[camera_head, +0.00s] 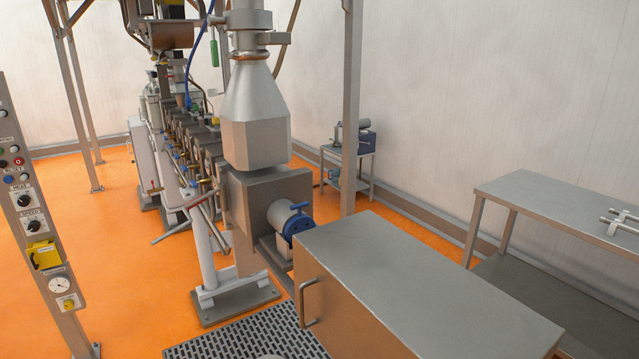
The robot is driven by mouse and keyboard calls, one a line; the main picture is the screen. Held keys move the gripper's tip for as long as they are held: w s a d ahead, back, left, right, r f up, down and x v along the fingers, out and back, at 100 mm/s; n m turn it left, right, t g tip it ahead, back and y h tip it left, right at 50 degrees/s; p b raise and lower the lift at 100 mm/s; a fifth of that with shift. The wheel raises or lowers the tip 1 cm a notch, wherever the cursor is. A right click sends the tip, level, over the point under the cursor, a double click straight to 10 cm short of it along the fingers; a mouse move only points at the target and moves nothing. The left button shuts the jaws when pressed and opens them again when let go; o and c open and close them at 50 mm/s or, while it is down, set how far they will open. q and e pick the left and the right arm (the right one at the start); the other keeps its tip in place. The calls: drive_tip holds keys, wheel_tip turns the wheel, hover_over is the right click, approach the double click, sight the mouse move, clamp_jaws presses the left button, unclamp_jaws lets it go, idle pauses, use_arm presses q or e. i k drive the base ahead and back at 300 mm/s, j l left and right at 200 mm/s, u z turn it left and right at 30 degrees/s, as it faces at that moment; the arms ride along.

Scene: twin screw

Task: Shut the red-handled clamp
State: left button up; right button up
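No clamp with a clearly red handle can be made out. A thin dull-red lever (196,201) sticks out from the side of the long grey machine (265,190), left of the machine's end block. It is too small to tell whether it belongs to a clamp, or whether it is open or shut. A blue ring-shaped part (298,225) sits on the grey cylinder (284,214) at the machine's near end. Neither of my grippers is in view.
A steel cabinet (400,275) stands in front, right of a floor grating (245,338). A steel table (560,200) with a metal fitting (622,221) stands at right. A control post (30,200) stands at left. Orange floor (110,270) is clear between post and machine.

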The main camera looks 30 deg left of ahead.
sight(193, 204)
drive_tip(key=i+j, duration=0.1)
drive_tip(key=j, duration=0.7)
drive_tip(key=i+j, duration=0.15)
drive_tip(key=j, duration=0.3)
